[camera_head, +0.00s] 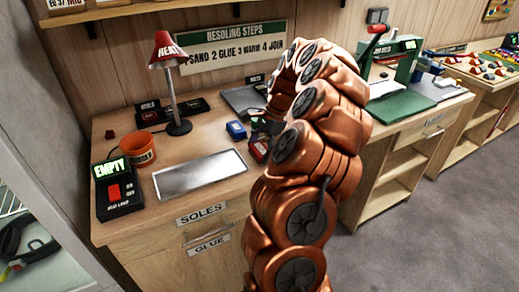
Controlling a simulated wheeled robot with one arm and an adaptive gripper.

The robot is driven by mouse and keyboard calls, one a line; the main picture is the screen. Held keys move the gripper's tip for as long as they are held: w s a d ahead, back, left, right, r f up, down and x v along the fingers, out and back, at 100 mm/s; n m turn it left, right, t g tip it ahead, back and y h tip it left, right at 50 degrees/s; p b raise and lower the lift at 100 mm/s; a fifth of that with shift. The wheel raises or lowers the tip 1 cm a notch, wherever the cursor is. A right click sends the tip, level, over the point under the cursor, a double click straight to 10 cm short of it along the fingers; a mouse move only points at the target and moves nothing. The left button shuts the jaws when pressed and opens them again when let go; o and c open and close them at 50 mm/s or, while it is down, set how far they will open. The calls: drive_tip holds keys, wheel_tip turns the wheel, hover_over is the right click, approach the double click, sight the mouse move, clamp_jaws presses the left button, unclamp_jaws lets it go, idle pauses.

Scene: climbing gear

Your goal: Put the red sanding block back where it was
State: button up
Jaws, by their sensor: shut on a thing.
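The red sanding block (259,149) is at the right part of the wooden workbench, just left of my copper-coloured arm. Its right side is hidden by the arm. My gripper (262,132) is a dark shape mostly hidden behind the arm; it is shut on the red block, low over the bench top. The fingertips are not clearly visible, and I cannot tell whether the block touches the bench. A blue block (236,130) sits close by on the left, behind the red one.
A metal plate (200,175) lies at the bench front. An orange tub (138,150), a device reading EMPTY (118,190) and a red heat lamp (168,52) stand left. Dark trays (185,108) lie behind. A green press (392,55) stands on the right bench.

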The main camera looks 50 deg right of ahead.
drive_tip(key=shift+f, duration=0.15)
drive_tip(key=o, duration=0.9)
drive_tip(key=shift+b+v, duration=0.55)
drive_tip(key=shift+v, duration=5.6)
drive_tip(key=shift+a, duration=0.2)
